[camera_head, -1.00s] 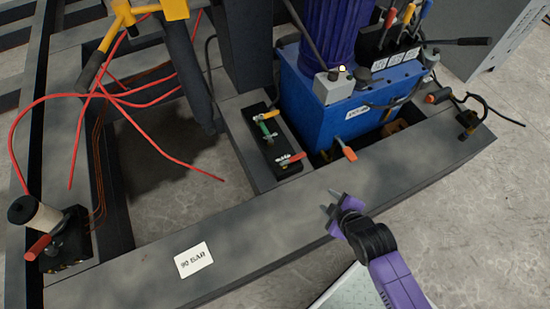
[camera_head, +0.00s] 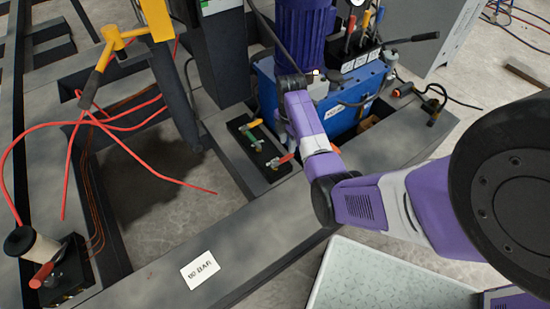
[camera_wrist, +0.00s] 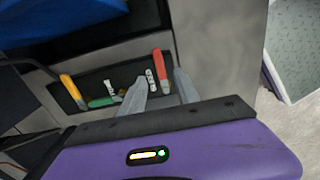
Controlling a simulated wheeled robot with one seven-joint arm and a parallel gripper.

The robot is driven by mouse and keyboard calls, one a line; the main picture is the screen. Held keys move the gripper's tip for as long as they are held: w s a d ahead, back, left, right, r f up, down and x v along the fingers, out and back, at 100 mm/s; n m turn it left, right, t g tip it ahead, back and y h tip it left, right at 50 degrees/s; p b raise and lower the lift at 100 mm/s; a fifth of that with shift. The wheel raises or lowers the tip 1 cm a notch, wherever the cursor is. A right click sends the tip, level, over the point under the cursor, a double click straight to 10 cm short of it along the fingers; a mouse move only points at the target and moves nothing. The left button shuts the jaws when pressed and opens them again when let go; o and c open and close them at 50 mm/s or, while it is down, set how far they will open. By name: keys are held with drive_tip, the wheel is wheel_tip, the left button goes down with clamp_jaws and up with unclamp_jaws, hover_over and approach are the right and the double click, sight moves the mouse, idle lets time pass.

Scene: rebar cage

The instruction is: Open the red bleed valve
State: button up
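A black valve block (camera_head: 240,130) sits on the grey frame in front of the blue hydraulic unit, with yellow, green and red handles. The red valve handle (camera_head: 285,159) is at its near end in the head view. In the wrist view, the red handle (camera_wrist: 159,68) stands at the right end of the block, with the green handle (camera_wrist: 103,102) and yellow handle (camera_wrist: 72,88) to its left. My gripper (camera_wrist: 161,76) is open, its two grey fingertips on either side of the red handle in the picture. Contact cannot be told. My arm mostly hides the gripper in the head view.
The blue hydraulic unit (camera_head: 340,122) stands behind the block, with levers on top. A "90 BAR" card (camera_head: 200,269) lies on the frame. Another block with a red handle (camera_head: 41,275) is at left. Red hoses (camera_head: 125,145) hang at left.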

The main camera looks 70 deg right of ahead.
sight(286, 158)
drive_tip(key=shift+w+f, duration=0.1)
drive_tip(key=shift+f, duration=0.2)
wheel_tip(286, 158, down, 7)
drive_tip(key=b, duration=0.3)
clamp_jaws()
idle(1.3)
